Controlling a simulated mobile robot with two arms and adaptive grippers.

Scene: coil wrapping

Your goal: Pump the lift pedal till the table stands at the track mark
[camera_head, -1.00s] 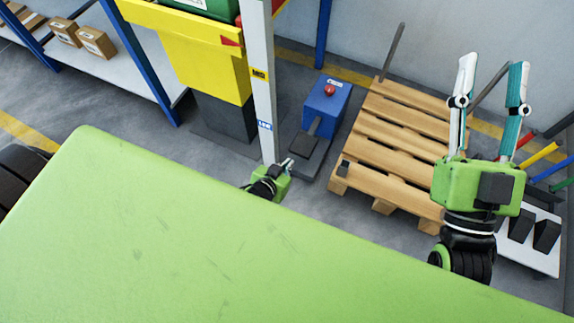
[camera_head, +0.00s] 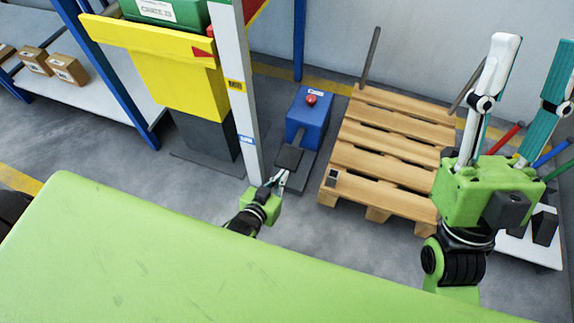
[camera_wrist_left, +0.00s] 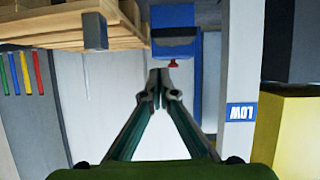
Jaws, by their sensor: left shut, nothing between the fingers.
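The lift pedal (camera_head: 289,158) is a dark plate on a grey base in front of the blue pump box (camera_head: 308,115), which has a red knob. My left gripper (camera_head: 282,178) is shut and empty, its tips just in front of the pedal; I cannot tell if they touch it. The yellow lift table (camera_head: 135,35) carries a red pointer (camera_head: 203,53). Beside it stands the pale track post (camera_head: 228,60) with a yellow mark (camera_head: 236,86) and a lower blue mark, reading LOW in the left wrist view (camera_wrist_left: 241,112). The pointer appears above the yellow mark. My right gripper (camera_head: 535,75) is raised, open and empty.
A wooden pallet (camera_head: 387,150) lies right of the pump. A shelf (camera_head: 95,95) with cardboard boxes stands at the left. A green crate (camera_head: 165,12) sits on the lift table. Coloured bars stand at the far right. The post rises close beside my left gripper.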

